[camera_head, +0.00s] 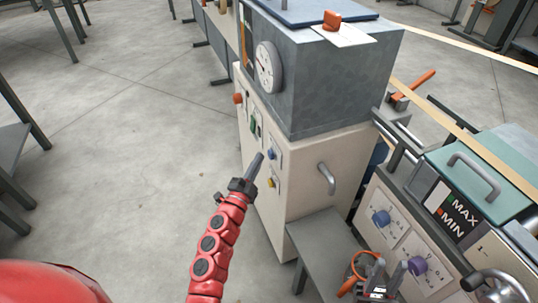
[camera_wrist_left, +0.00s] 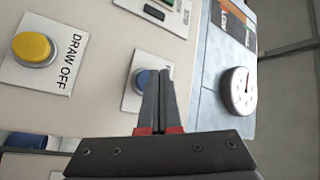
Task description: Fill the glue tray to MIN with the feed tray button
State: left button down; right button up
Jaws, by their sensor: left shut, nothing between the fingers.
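My left gripper (camera_head: 260,156) is shut and empty, with its tips close to a blue button (camera_head: 271,154) on the cream cabinet front. In the left wrist view, the shut fingers (camera_wrist_left: 160,75) partly cover the blue button (camera_wrist_left: 142,82) and its label. I cannot tell whether the tips touch it. A yellow button (camera_wrist_left: 32,48) marked DRAW OFF sits beside it. The glue tray unit (camera_head: 480,160), with a teal lid, stands at the right. Its dark gauge panel (camera_head: 452,214) reads MAX and MIN, with a green mark by MAX and an orange mark by MIN.
A round dial (camera_head: 268,66) is on the grey tank (camera_head: 330,75) above the buttons. A metal handle (camera_head: 326,179) sticks out from the cabinet's side. A low grey bench (camera_head: 322,243) stands below it, near an orange loop (camera_head: 362,266). The floor left of the cabinet is clear.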

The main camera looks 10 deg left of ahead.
pick_arm(q)
jog(key=shift+w+d, duration=0.1)
dwell(0.4)
jog(key=shift+w+d, duration=0.15)
jog(key=shift+d, duration=0.1)
jog(key=shift+w+d, duration=0.25)
jog(key=shift+d, duration=0.1)
dwell(2.1)
dwell(1.5)
jog(key=shift+s+a, duration=0.5)
jog(key=shift+a, duration=0.2)
jog(key=shift+a, duration=0.1)
jog(key=shift+s+a+p, duration=0.2)
jog(key=shift+s+a, duration=0.5)
jog(key=shift+a, duration=0.3)
jog(key=shift+s+a+p, duration=0.15)
jog(key=shift+s+a, duration=0.55)
jog(key=shift+a, duration=0.3)
dwell(0.5)
